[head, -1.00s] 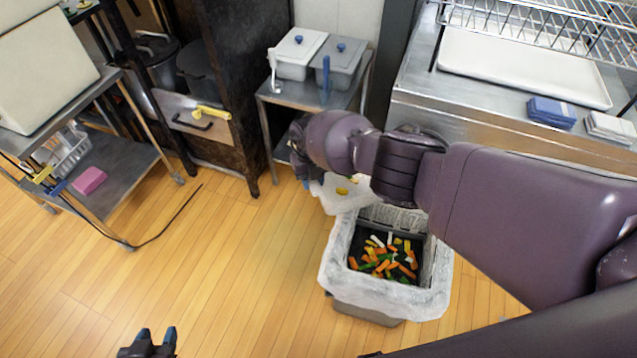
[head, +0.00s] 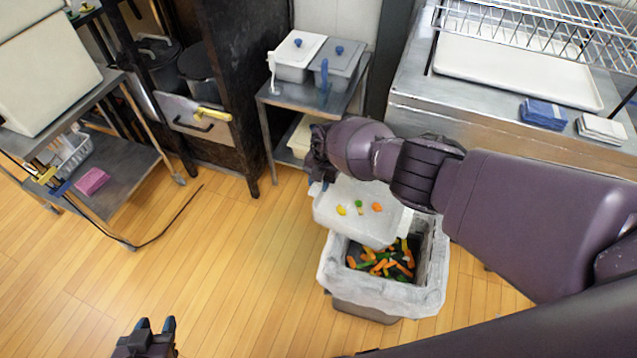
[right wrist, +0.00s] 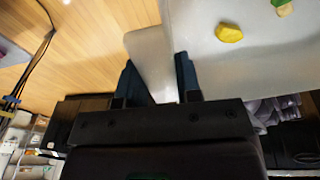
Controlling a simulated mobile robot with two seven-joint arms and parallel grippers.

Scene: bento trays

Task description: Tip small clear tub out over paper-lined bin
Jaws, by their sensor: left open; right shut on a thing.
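The small clear tub (head: 330,212) is in my right gripper (head: 318,182), above the back left part of the paper-lined bin (head: 432,285). A few yellow, green and orange vegetable pieces show in the tub. The right wrist view shows the right fingers (right wrist: 158,85) shut on the tub's wall (right wrist: 150,55), with a yellow piece (right wrist: 229,33) inside. The tub looks tilted; its exact angle is unclear. Many orange, green and yellow pieces (head: 380,262) lie in the bin. My left gripper (head: 150,335) is open and empty over the floor at the bottom left.
A small steel cart (head: 290,92) with two lidded containers stands behind the bin. A steel counter (head: 410,85) holds a white tray and folded cloths at the right. A shelf cart (head: 120,165) is at the left. The wood floor is clear left of the bin.

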